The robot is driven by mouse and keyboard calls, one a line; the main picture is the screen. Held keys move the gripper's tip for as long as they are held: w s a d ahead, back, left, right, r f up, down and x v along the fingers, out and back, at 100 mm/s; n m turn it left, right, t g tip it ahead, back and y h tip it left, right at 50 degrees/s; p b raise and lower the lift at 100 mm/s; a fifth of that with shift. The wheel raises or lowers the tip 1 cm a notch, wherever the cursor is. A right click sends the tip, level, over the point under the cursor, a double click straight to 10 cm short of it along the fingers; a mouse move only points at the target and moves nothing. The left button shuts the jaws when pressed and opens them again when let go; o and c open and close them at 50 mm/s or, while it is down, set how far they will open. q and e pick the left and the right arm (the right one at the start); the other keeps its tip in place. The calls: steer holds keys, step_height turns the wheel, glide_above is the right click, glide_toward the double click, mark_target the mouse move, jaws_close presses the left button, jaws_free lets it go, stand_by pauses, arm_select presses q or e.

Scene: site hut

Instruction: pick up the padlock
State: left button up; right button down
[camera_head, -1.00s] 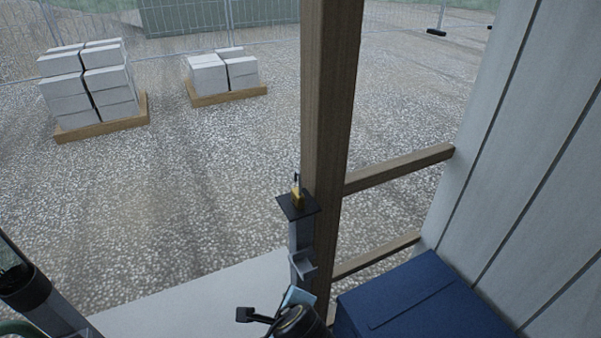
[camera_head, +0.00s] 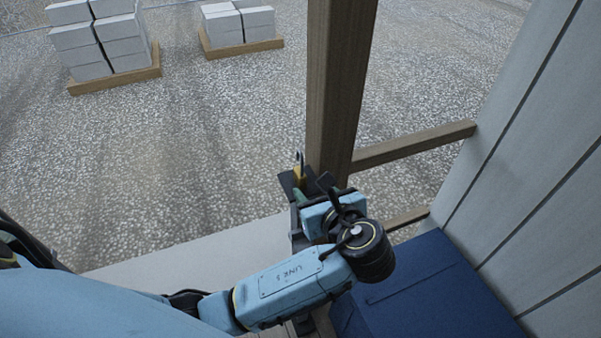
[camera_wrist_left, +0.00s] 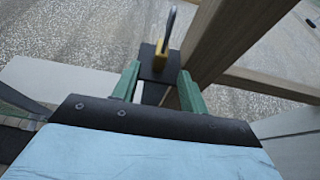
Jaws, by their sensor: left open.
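The padlock (camera_head: 299,172) is brass with a grey shackle pointing up. It stands on a small dark plate (camera_head: 286,181) on top of a post beside the wooden upright. In the left wrist view the padlock (camera_wrist_left: 163,50) stands on the dark plate (camera_wrist_left: 150,71), just beyond my fingertips. My left gripper (camera_wrist_left: 157,80) is open, its two green fingers apart with the near part of the plate between them. In the head view my left gripper (camera_head: 312,190) is partly hidden by my own wrist, and the padlock's lower part is partly covered. My right gripper is not in view.
The wooden upright (camera_head: 338,90) rises close behind and right of the padlock, with a rail (camera_head: 415,147) running right to the grey wall (camera_head: 530,160). A blue box (camera_head: 430,290) stands at lower right. Pallets of blocks (camera_head: 105,45) lie far off on gravel.

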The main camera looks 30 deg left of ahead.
mark_target(303, 177)
arm_select(q)
steer(key=x, duration=0.3)
steer(key=shift+w, duration=0.1)
steer(key=x, duration=0.5)
steer(key=shift+w+a+r, duration=0.1)
steer(key=shift+w+a, duration=0.1)
steer(key=shift+a, duration=0.05)
jaws_close()
